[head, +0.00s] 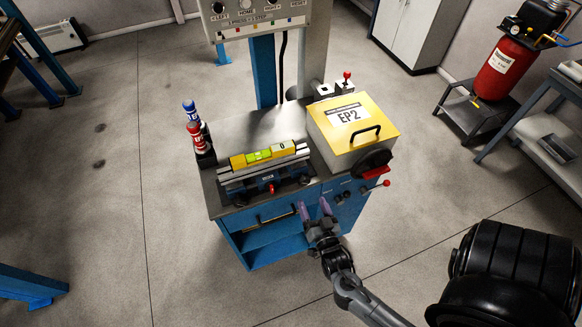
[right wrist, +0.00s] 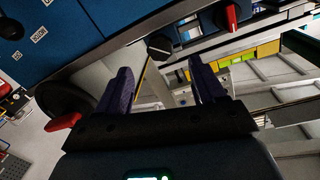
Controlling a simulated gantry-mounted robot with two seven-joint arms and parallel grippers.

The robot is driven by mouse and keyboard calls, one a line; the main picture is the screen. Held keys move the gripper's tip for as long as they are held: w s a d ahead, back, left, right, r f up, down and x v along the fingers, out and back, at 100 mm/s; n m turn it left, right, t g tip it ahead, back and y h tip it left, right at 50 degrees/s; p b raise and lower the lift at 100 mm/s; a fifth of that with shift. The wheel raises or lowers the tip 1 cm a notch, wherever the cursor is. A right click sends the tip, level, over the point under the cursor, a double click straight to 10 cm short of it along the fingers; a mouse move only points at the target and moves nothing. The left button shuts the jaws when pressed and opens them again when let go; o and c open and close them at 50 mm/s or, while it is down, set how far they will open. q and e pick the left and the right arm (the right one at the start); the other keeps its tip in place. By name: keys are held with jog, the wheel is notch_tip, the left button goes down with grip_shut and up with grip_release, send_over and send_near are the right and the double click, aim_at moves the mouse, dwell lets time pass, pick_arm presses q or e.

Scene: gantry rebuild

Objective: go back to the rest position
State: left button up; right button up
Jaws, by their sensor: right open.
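My right gripper (head: 316,210) is open and empty in front of the blue workbench (head: 277,243), near its front edge. Its two purple fingers stand apart in the right wrist view (right wrist: 163,85), with nothing between them. My right arm reaches in from the lower right. My left gripper is not in the head view.
A red tank (head: 497,67) stands at right. Open floor lies left.

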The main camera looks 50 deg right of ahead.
jog(key=shift+d, duration=0.1)
jog(key=w+a+r+n+y, duration=0.5)
jog(key=a+r+n+y, duration=0.1)
jog(key=a+r+y, duration=0.3)
jog(key=s+a+f+n+g+y, duration=0.2)
jog(key=s+a+n+g, duration=0.45)
jog(key=s+g, duration=0.55)
notch_tip(320, 180, up, 20)
jog(key=t+p, duration=0.1)
jog(key=p, duration=2)
jog(key=shift+s+a, duration=0.35)
jog(key=shift+a, duration=0.05)
